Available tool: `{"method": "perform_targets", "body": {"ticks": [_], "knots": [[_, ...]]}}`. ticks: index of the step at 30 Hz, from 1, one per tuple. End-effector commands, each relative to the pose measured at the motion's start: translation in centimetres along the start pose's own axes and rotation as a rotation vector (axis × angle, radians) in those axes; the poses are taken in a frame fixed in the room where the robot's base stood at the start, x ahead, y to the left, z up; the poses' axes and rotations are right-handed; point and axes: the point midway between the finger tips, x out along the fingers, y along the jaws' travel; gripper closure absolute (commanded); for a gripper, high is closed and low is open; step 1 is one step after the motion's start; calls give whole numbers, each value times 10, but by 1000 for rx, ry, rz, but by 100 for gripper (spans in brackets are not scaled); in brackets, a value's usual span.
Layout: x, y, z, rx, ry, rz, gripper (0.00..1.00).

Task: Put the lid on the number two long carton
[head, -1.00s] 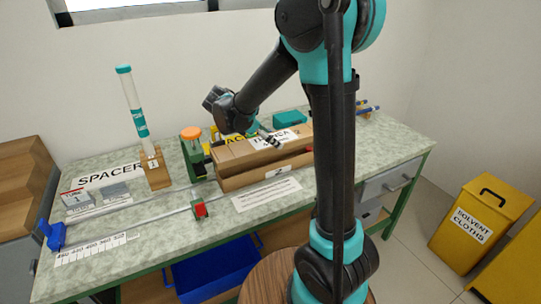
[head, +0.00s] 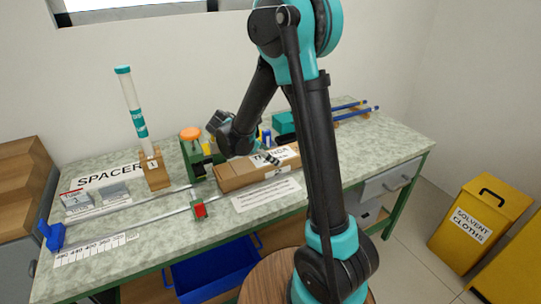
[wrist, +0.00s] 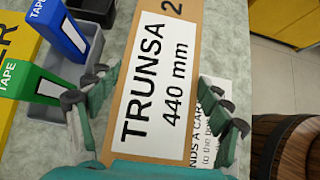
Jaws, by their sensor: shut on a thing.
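The lid's white label reads TRUNSA 440 mm 2 in the wrist view (wrist: 152,85). My gripper (head: 268,157) is at the middle of the lid. In the wrist view my gripper (wrist: 165,95) has its fingers on both long sides of the lid, shut on it. The lid looks level and lined up with the carton. I cannot tell whether it is fully seated.
Blue and green tape boxes (wrist: 62,30) stand in a grey tray close to the lid's left side in the wrist view. A green stand with an orange knob (head: 190,134) is by the carton's left end. An instruction sheet (head: 265,193) lies in front.

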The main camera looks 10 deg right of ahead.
Motion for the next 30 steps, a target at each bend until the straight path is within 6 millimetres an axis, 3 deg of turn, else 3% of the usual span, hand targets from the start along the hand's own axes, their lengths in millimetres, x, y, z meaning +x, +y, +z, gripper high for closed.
{"method": "perform_targets", "body": {"ticks": [1,6,18,23,30], "knots": [[1,0,-1,0,0,0,20],[0,0,0,0,0,0,1],[-2,0,2,0,0,0,1],[-22,0,1,-3,0,2,1],[-73,0,1,-3,0,2,1]]}}
